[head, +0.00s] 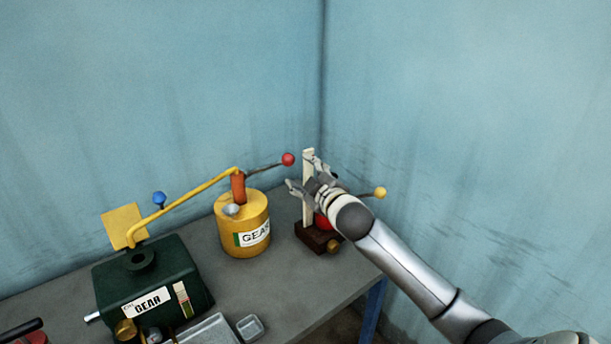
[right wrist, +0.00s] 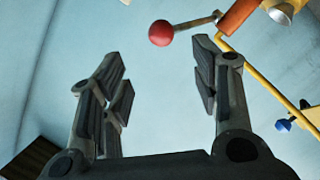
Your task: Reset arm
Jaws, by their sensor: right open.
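My right gripper (head: 306,180) is open and empty in the head view, in front of a pale upright post on a dark brown base (head: 312,238). In the right wrist view its fingers (right wrist: 160,85) are spread with nothing between them. A red ball (head: 288,159) on a thin lever shows just beyond the fingers, apart from them; it also shows in the right wrist view (right wrist: 161,33). My left gripper is not in view.
A dark green box (head: 165,280) stands left of the can, under the yellow spout (head: 185,200). A grey tray (head: 210,331) and a small dish (head: 250,327) lie at the front of the grey table (head: 285,300). Blue walls meet behind the post.

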